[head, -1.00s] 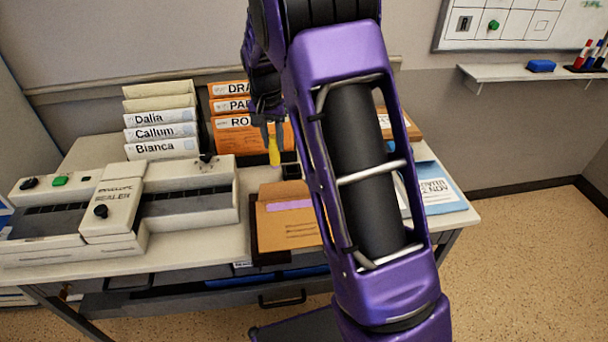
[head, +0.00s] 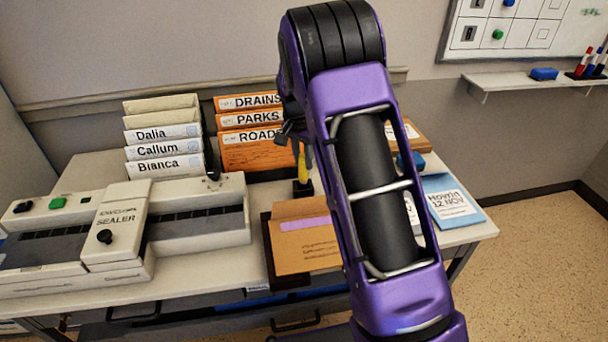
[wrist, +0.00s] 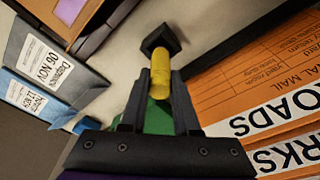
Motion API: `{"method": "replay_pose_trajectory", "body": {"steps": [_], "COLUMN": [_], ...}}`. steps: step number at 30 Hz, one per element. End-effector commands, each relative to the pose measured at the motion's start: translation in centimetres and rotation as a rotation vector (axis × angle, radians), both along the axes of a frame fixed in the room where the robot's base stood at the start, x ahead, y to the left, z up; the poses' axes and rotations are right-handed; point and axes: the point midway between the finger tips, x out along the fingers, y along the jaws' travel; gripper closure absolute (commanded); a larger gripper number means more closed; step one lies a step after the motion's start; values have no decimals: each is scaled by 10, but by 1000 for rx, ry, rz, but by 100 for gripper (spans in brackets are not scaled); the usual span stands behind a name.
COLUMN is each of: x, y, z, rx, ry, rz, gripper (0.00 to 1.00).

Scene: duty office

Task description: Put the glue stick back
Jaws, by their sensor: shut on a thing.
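The glue stick is a yellow cylinder (head: 302,162), upright in the head view. My gripper (head: 297,143) is shut on it from above. In the wrist view the yellow stick (wrist: 161,72) sits between the two fingers (wrist: 160,90), with a green part showing behind them. A small black square holder (head: 303,189) stands on the table directly under the stick. In the wrist view the holder (wrist: 156,37) is at the stick's far end. I cannot tell whether the tip is inside the holder or just above it.
Orange files (head: 248,135) stand close left of the holder, with white name files (head: 165,150) farther left. A tray with a brown envelope (head: 300,252) lies in front. An envelope sealer (head: 117,232) fills the table's left.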

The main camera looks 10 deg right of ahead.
Motion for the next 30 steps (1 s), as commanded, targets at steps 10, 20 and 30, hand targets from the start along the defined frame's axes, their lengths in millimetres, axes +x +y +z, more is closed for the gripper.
{"method": "replay_pose_trajectory", "body": {"steps": [10, 20, 30], "x": [-1, 0, 0], "y": [0, 0, 0], "z": [-40, -43, -44], "rx": [1, 1, 1], "ry": [2, -1, -1], "rz": [0, 0, 0], "gripper": [100, 100, 40]}}
